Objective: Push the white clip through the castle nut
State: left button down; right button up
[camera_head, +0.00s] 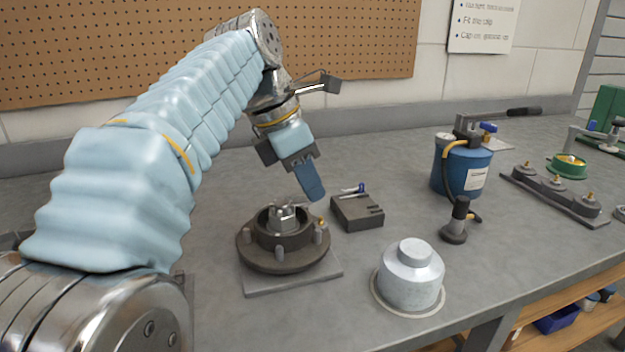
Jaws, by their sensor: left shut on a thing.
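The castle nut (284,218) is a bright silvery nut in the middle of the dark round hub (270,262), which sits on a grey base plate. My left gripper (312,190) comes in from the upper left, with its blue fingers pointing down. The fingertips are just right of the nut and a little above the hub's rim. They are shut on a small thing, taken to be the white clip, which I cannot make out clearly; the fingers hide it. My right gripper is not in view.
A dark block (357,212) with a blue-handled tool stands right of the hub. A silver cap (410,275) stands at front right. A blue canister (462,168) with a hose and a dark rail of fittings (555,195) are further right.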

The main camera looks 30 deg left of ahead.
pick_arm(q)
jog(key=shift+s+a, duration=0.7)
jog(key=shift+s, duration=0.1)
dwell(1.9)
jog(key=c, duration=0.8)
grip_release()
jog(key=shift+r, duration=3.5)
